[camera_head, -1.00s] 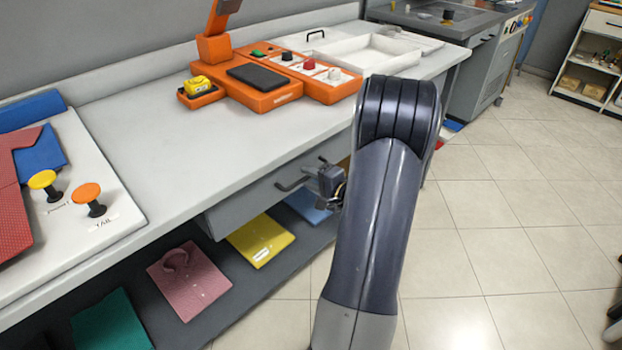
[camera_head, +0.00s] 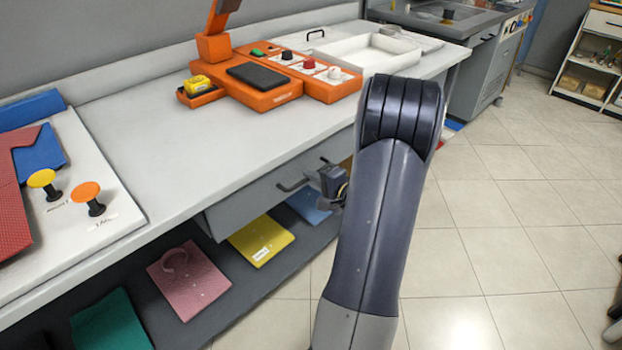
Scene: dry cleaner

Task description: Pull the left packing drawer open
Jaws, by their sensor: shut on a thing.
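The grey drawer (camera_head: 252,203) sits under the front edge of the light counter. Its dark bar handle (camera_head: 290,187) is on its front. My gripper (camera_head: 318,180) is at the right end of this handle and shut on it; the fingertips are small and partly hidden by the gripper body. My arm hides the right part of the drawer front. The drawer front stands at most slightly out from the counter; the inside of the drawer is not visible.
The counter (camera_head: 200,150) carries an orange device (camera_head: 262,98) and a white tray (camera_head: 372,55). A lower shelf holds a yellow folder (camera_head: 250,234), a pink one (camera_head: 200,290) and a green one (camera_head: 112,322).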

